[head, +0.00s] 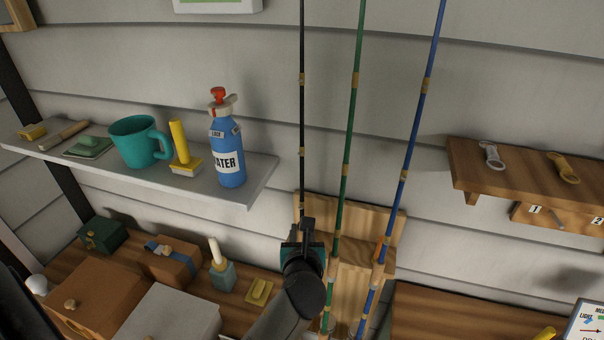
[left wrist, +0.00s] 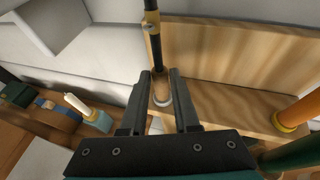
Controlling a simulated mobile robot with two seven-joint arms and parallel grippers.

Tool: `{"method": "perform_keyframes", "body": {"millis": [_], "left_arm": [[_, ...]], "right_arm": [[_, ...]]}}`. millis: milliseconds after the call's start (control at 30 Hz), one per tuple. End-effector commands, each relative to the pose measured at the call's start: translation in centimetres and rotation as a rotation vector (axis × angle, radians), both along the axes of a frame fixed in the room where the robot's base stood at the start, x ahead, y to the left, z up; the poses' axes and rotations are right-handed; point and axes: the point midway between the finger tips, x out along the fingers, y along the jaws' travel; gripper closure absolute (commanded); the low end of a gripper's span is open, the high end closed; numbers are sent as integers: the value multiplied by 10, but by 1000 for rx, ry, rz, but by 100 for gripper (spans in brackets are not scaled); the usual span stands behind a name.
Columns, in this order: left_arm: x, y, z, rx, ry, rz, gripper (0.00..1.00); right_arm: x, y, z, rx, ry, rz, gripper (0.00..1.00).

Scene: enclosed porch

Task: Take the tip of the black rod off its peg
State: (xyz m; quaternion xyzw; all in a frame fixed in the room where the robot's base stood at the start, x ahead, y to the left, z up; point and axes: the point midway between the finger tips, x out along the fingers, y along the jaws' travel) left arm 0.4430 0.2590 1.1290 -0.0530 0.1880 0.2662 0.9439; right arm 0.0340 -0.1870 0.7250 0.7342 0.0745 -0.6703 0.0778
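The black rod (head: 302,120) stands upright against the wall, with gold rings along it. Its upper end runs out of the top of the head view, so the tip and its peg are not seen. My left gripper (head: 306,228) is at the rod's lower part, in front of the wooden rack (head: 390,225). In the left wrist view the black rod (left wrist: 153,45) runs down to a brown lower section and a pale ring between my two fingers. The fingers stand apart on either side of it; whether they touch it is unclear. My right gripper is not in view.
The green rod (head: 350,110) and blue rod (head: 422,95) stand close on the right. A grey shelf (head: 258,180) at left holds a teal mug (head: 135,142) and blue bottle (head: 228,150). A wooden shelf (head: 525,185) is at right.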

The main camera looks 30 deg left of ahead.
Motion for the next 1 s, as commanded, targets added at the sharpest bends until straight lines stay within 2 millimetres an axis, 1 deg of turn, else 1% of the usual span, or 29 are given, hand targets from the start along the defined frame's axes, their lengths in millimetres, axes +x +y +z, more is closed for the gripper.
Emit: {"method": "perform_keyframes", "body": {"millis": [33,233,833,1000], "left_arm": [[0,0,0,0,0,0,77],[0,0,0,0,0,0,100],[0,0,0,0,0,0,100],[0,0,8,0,-2,0,100]], "right_arm": [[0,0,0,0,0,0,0],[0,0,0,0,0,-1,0],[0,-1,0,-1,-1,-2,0],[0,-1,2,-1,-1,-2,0]]}}
